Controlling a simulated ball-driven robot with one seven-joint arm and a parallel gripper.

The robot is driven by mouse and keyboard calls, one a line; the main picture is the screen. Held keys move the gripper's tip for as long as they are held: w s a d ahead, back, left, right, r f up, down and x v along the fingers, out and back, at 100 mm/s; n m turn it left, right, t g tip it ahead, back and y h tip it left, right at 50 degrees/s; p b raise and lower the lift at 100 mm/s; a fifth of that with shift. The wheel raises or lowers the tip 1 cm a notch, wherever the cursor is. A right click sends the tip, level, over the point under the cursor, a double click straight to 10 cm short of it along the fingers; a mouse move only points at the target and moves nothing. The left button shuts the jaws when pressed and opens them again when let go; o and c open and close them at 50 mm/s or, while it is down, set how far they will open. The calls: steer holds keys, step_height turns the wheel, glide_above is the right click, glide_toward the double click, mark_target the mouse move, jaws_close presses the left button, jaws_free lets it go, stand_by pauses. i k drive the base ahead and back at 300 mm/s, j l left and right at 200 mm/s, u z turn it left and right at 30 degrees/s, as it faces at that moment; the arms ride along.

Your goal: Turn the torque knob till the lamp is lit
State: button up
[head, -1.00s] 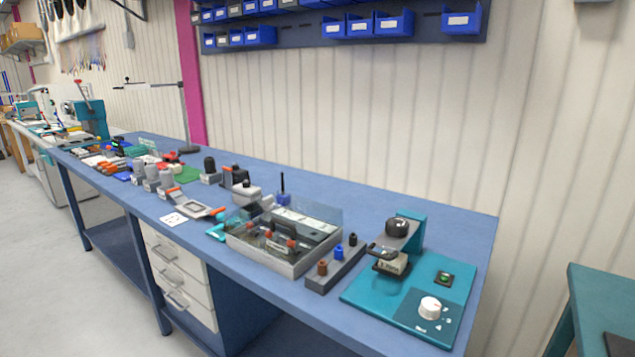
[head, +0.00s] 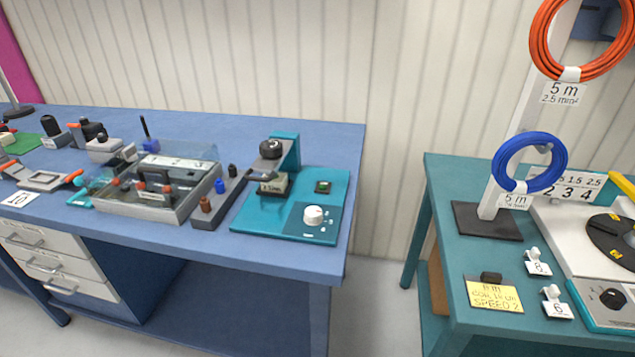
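A teal tester (head: 267,229) sits near the right end of the blue bench. A white round knob (head: 313,214) with small marks around it is on the tester's front plate. The marks are too small to read. A small lamp (head: 323,187) in a dark housing shows green behind the knob; I cannot tell whether it is lit. A black knob (head: 271,148) stands on top of the tester's arm, over a small block (head: 274,184) with a label. I cannot read which knob is marked torque. My gripper is not in view.
A grey tray (head: 148,209) with a clear cover and a grey strip (head: 216,208) with coloured posts stand left of the tester. A gap separates the blue bench (head: 334,150) from a teal table (head: 440,222) with cable coils and a reel machine.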

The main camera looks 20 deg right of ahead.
mark_target(268, 148)
steer(key=i+l, duration=0.7)
steer(key=i, duration=0.15)
steer(key=u, duration=0.05)
